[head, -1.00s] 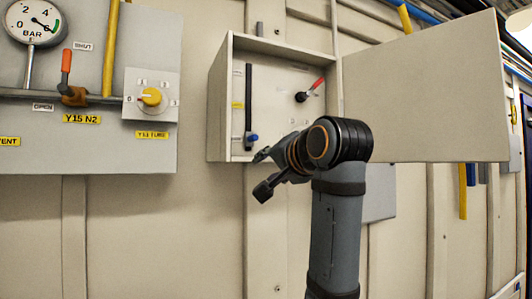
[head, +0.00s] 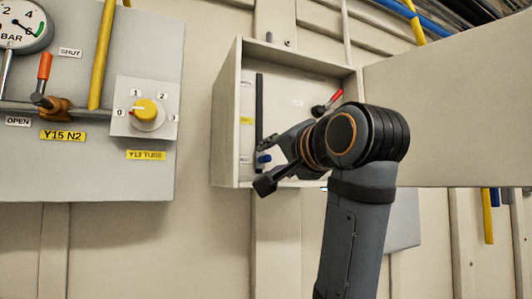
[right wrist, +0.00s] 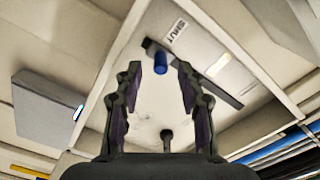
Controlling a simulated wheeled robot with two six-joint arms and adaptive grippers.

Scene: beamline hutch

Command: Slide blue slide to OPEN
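The blue slide (head: 263,157) is a small blue knob at the lower end of a black vertical rail (head: 259,110) inside an open wall box (head: 226,125). In the right wrist view the blue slide (right wrist: 160,63) sits beside a SHUT label (right wrist: 179,31). My right gripper (head: 266,167) is open at the box's lower left front. In the wrist view the knob shows between the tips of its two fingers (right wrist: 159,72); I cannot tell whether either finger touches it. The gripper hides part of the box floor. My left gripper is not in view.
A red-handled lever (head: 328,104) is in the same box, right of the rail. The box door (head: 450,120) stands open to the right. A panel at left carries a yellow knob (head: 147,110), an orange-handled valve (head: 44,70) and a gauge (head: 25,24).

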